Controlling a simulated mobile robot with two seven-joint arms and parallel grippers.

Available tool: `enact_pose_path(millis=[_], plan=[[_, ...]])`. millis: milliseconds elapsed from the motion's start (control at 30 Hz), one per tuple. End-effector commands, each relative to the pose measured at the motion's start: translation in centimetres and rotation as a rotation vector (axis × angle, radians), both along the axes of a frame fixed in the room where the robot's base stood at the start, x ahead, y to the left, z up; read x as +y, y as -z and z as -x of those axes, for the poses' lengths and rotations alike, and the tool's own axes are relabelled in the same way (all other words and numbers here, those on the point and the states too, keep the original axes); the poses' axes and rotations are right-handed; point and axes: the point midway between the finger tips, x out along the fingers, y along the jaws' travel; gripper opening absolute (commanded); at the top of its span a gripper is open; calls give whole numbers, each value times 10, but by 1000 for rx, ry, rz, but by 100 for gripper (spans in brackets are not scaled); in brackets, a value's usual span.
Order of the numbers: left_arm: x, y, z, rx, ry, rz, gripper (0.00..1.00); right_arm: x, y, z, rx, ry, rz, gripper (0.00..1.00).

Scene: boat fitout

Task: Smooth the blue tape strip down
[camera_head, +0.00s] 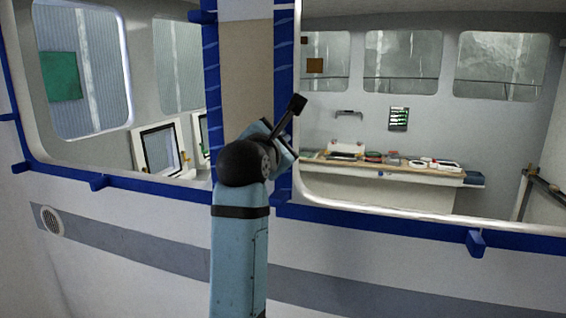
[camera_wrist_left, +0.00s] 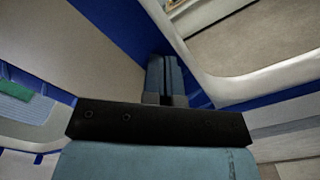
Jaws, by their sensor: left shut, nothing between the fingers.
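Blue tape runs around both window openings. One vertical blue tape strip (camera_head: 284,58) lies along the right edge of the pillar, beside the right window, with pale slanting marks on it. My left gripper (camera_head: 285,153) is in front of its lower part and hides some of it. In the left wrist view, the shut, empty fingers (camera_wrist_left: 163,80) point at the wall near the blue tape (camera_wrist_left: 194,88) by the window corner. I cannot tell whether they touch it. My right gripper is not in view.
A second vertical blue strip (camera_head: 211,75) edges the pillar (camera_head: 246,75) on the left. Blue tabs (camera_head: 475,243) stick out below the windows. Through the right opening is a counter (camera_head: 385,178) with several small items. A round vent (camera_head: 51,221) is at lower left.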

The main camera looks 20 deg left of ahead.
Motion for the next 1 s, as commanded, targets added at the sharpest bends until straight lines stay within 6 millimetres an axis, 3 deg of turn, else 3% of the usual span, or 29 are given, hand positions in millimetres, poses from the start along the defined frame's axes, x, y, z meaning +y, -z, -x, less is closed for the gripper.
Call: enact_pose_path(millis=[567,1000], plan=[[0,-2,4,-1,-1,1,0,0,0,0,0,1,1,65],[-1,-37,1,-1,3,7,0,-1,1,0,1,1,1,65]])
